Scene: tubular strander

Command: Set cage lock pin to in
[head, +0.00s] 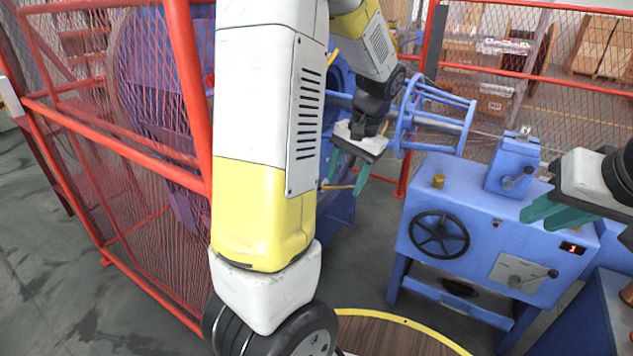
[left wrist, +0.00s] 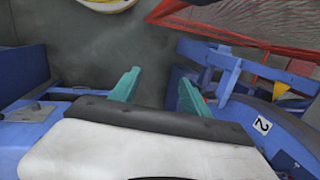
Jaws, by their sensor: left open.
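I cannot make out the cage lock pin for certain in either view. My left gripper (head: 347,178) is open and empty, with green fingers pointing down, left of the blue ring frame (head: 405,122) on the strander's shaft. In the left wrist view the same open gripper (left wrist: 158,82) has nothing between its fingers. Blue machine parts (left wrist: 235,95) with a yellow triangle sign and a "2" label lie right of it. My right gripper (head: 541,212) is at the right edge over the blue control cabinet (head: 478,215); its opening is unclear.
A red mesh fence (head: 110,165) stands at the left, partly in front of the large blue strander body (head: 160,90). Grey floor lies open at lower left.

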